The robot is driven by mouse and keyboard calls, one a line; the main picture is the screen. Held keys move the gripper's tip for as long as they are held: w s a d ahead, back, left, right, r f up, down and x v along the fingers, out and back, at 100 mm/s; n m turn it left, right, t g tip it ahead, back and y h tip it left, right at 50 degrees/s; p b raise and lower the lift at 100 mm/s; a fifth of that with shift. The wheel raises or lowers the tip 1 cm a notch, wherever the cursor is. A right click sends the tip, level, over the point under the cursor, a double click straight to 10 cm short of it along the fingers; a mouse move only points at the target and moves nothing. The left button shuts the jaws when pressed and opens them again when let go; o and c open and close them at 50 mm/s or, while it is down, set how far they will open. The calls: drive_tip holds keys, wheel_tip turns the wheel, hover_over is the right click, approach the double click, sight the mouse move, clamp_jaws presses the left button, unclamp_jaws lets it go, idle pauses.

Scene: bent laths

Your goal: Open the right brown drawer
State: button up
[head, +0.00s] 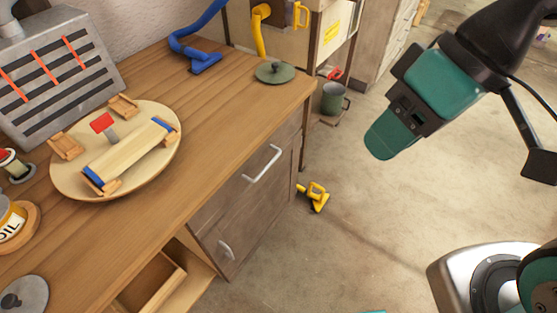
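The right brown drawer (228,195) is in the upper part of the wooden bench's right-hand front, in the head view. Its front looks flush with the bench, so it appears shut. Its pale bar handle (263,164) is in plain view with nothing touching it. My gripper (381,148), teal and black, hangs at the upper right over the floor. It is well to the right of the handle and apart from it. I see it side-on, and the gap between its fingers is hidden. Nothing held shows.
A lower brown front with a curved handle (226,250) is under the drawer. An open wooden compartment (152,284) is left of it. A round board (68,188) with laths is on the benchtop (215,110).

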drive_tip(key=w+a+f+m+t+y+b, duration=0.1)
drive_tip(key=w+f+m+y+b, duration=0.15)
drive_tip(key=f+b, duration=0.55)
drive_tip(key=w+a+f+m+t+y+b, duration=0.1)
drive_tip(key=w+f+m+b, duration=0.15)
drive_tip(key=f+b, duration=0.55)
drive_tip(key=w+a+f+m+t+y+b, duration=0.15)
drive_tip(key=w+f+b, duration=0.25)
drive_tip(key=f+b, duration=0.45)
drive_tip(key=m+t+y+b, duration=0.3)
drive_tip(key=m+t+b, duration=0.4)
drive_tip(key=b, duration=0.5)
approach(268, 165)
drive_tip(key=shift+m+g, duration=0.35)
drive_tip(key=shift+g, duration=0.2)
drive_tip(key=p+x, duration=0.1)
drive_tip(key=x, duration=0.9)
drive_tip(key=shift+w+d+p, duration=0.15)
drive_tip(key=shift+w+p, duration=0.15)
drive_tip(key=shift+p, duration=0.1)
clamp_jaws()
